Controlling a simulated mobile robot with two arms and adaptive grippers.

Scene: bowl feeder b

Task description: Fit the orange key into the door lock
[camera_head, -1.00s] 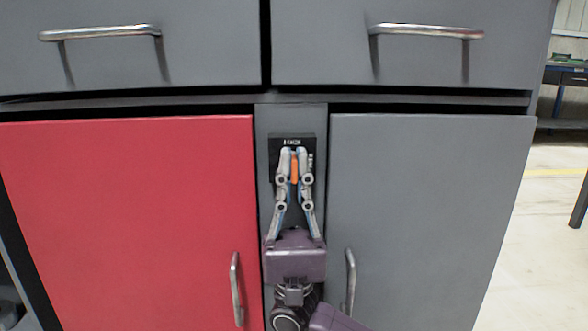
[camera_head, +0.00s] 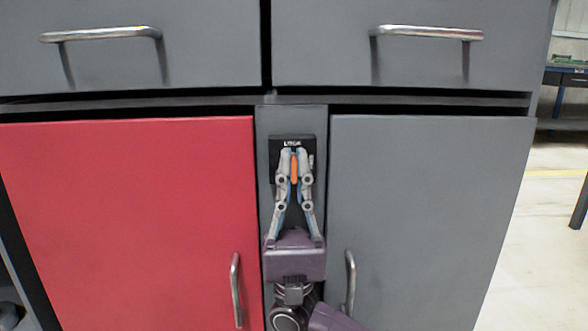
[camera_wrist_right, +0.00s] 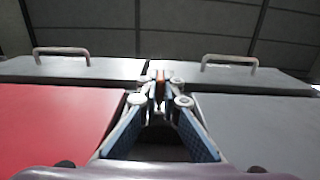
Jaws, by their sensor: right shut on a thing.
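My right gripper (camera_head: 294,156) is shut on the orange key (camera_head: 294,170), which shows as a thin upright strip between the two fingers. The gripper points up in front of the black door lock (camera_head: 279,142) on the grey post between the red door and the grey door. The fingers cover most of the lock's middle, so I cannot tell whether the key is in the lock. In the right wrist view the orange key (camera_wrist_right: 160,77) shows at the tips of the fingers (camera_wrist_right: 159,90). My left gripper is not in view.
A red door (camera_head: 120,215) with a metal handle (camera_head: 236,290) is to the left. A grey door (camera_head: 425,210) with its handle (camera_head: 350,284) is to the right. Two grey drawers with bar handles (camera_head: 100,34) are above. Open floor (camera_head: 535,250) lies at the far right.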

